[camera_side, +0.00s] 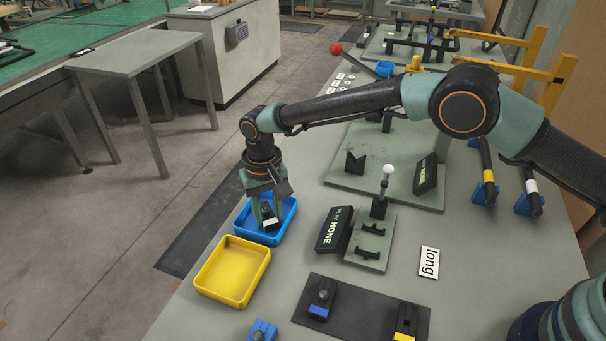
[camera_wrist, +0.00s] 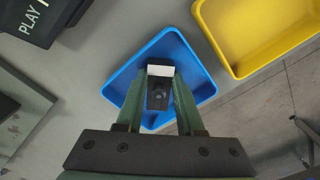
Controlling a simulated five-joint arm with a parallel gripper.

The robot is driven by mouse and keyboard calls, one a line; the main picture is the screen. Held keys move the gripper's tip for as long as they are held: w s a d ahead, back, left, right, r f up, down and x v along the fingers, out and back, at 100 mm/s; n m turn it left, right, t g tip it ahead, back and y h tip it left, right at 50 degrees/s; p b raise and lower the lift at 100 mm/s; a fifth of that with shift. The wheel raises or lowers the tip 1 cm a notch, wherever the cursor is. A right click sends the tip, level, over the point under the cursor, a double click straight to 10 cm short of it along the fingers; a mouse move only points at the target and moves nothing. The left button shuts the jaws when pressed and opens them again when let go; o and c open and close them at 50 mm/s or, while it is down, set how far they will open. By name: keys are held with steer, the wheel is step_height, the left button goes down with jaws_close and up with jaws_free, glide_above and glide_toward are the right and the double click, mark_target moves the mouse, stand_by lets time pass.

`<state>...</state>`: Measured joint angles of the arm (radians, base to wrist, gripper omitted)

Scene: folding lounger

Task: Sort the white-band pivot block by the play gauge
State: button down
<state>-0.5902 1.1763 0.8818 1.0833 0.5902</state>
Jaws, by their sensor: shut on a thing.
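The white-band pivot block (camera_wrist: 159,92) is a dark block with a white band at its far end in the wrist view. My gripper (camera_side: 266,218) is shut on it, with green fingers on both sides. In the side view the block (camera_side: 269,212) is over or inside the blue tray (camera_side: 290,207); its height above the tray floor is hard to tell. The play gauge (camera_side: 369,247), a grey plate with black supports and a white-knobbed post, stands to the right. Its black display (camera_side: 333,230) reads "PLAY NONE".
An empty yellow tray (camera_side: 232,270) sits in front of the blue one. A dark mat (camera_side: 362,312) holds blue-band and yellow-band blocks. A card (camera_side: 429,262) reads "long". Another display (camera_side: 426,174) stands behind. The table's left edge runs close to the trays.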

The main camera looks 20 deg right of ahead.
steer(key=shift+c, duration=2.3)
jaws_free()
step_height(320, 180, up, 11)
steer(key=s+d+r+t, duration=0.1)
steer(key=s+d+r, duration=0.1)
steer(key=d+r, duration=0.65)
steer(key=s+d+r+t, duration=0.1)
steer(key=s+d+r, duration=0.1)
steer(key=d+r, duration=0.6)
steer(key=s+d+f+t, duration=0.3)
steer(key=s+d, duration=1.1)
steer(key=d, duration=0.1)
steer(key=shift+s+t, duration=0.25)
steer(key=shift+t, duration=0.05)
